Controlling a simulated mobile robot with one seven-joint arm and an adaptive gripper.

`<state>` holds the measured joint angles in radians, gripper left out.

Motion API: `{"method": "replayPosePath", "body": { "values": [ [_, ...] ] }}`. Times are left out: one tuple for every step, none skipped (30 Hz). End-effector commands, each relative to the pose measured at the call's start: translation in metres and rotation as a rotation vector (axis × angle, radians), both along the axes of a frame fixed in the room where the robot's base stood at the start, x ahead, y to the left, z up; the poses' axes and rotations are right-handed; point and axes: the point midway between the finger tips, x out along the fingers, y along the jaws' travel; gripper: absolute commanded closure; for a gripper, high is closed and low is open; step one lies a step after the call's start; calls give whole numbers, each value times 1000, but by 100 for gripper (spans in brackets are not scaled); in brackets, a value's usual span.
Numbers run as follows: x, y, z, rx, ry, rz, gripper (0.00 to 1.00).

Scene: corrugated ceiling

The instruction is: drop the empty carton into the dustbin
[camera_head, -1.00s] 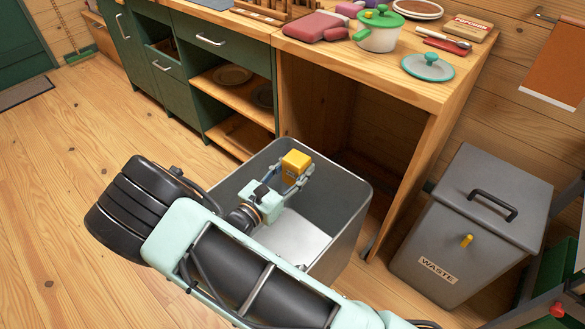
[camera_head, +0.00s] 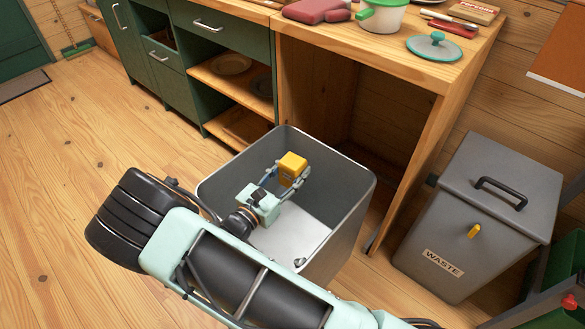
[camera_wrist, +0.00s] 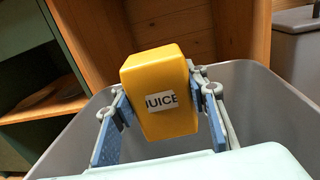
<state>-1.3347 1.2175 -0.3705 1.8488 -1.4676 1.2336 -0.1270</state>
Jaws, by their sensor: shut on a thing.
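A yellow carton (camera_head: 291,169) is held in my gripper (camera_head: 288,177) over the open grey bin (camera_head: 222,180). In the wrist view the carton (camera_wrist: 155,72) is tilted and carries a label reading "UICE", its first letter cut off or hidden. My gripper's blue-padded fingers (camera_wrist: 160,105) are shut on its two sides. In the head view the carton overlaps the inside of the bin's far wall; how deep it hangs is hard to tell.
A lidded grey bin (camera_head: 450,225) marked WASTE stands closed at right. A wooden counter (camera_head: 395,62) with an open bay is behind the open bin; a pot (camera_head: 385,16) and glass lid (camera_head: 434,46) are on it. Green cabinets (camera_head: 237,55) stand at left.

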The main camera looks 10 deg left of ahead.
Motion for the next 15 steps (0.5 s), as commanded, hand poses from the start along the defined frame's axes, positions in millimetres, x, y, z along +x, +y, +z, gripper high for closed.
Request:
{"method": "replayPosePath", "body": {
  "values": [
    [0, 0, 1, 0, 0, 0, 72],
    [0, 0, 1, 0, 0, 0, 58],
    [0, 0, 1, 0, 0, 0, 54],
    [0, 0, 1, 0, 0, 0, 50],
    [0, 0, 1, 0, 0, 0, 47],
    [0, 0, 1, 0, 0, 0, 43],
    [0, 0, 1, 0, 0, 0, 39],
    [0, 0, 1, 0, 0, 0, 39],
    [0, 0, 1, 0, 0, 0, 39],
    [0, 0, 1, 0, 0, 0, 39],
    [0, 0, 1, 0, 0, 0, 39],
    [0, 0, 1, 0, 0, 0, 39],
    [0, 0, 1, 0, 0, 0, 39],
    [0, 0, 1, 0, 0, 0, 39],
    [0, 0, 1, 0, 0, 0, 39]
  ]
}}
